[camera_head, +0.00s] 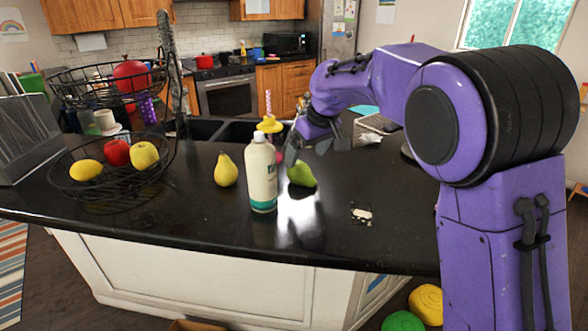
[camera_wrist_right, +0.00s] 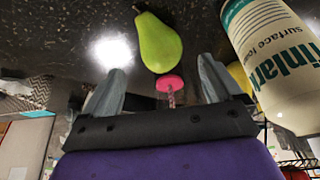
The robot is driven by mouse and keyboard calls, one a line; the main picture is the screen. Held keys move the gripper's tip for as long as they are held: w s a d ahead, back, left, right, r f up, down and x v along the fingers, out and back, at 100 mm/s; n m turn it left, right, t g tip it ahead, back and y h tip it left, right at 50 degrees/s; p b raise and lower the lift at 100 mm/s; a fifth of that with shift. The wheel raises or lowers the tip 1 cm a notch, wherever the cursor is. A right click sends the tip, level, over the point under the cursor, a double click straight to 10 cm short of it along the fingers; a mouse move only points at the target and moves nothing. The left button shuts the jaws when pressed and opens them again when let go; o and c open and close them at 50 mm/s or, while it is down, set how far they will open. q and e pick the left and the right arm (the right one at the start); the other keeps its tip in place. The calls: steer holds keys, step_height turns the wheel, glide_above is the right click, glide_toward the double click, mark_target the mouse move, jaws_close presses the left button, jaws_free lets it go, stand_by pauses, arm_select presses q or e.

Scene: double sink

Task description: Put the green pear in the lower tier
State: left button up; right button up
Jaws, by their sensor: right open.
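The green pear (camera_head: 302,174) lies on the black counter, just right of a white bottle. In the right wrist view the green pear (camera_wrist_right: 159,43) is ahead of the fingertips, roughly between them and not touching. My right gripper (camera_head: 314,150) is open and empty above and behind the pear; its two fingers (camera_wrist_right: 164,80) show spread apart in the wrist view. The two-tier black wire basket stands at the left, with its lower tier (camera_head: 75,188) holding a lemon (camera_head: 86,170), a red apple (camera_head: 116,152) and a yellow apple (camera_head: 144,155). My left gripper is not in view.
The white bottle (camera_head: 262,178) stands close beside the pear, with a yellow pear (camera_head: 226,170) to its left. The upper tier (camera_head: 68,88) holds a red fruit (camera_head: 131,76). A sink (camera_head: 205,129) lies behind. The counter's front middle is clear.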

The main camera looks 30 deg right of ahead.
mark_target(301, 166)
steer(key=shift+x, duration=1)
steer(key=p+x, duration=0.1)
steer(key=x, duration=0.4)
steer(key=shift+w+a+f+p, duration=0.15)
steer(key=shift+f+p, duration=0.15)
steer(key=shift+p, duration=0.1)
steer(key=shift+c, duration=0.8)
steer(key=shift+r, duration=0.1)
steer(key=c, duration=1.1)
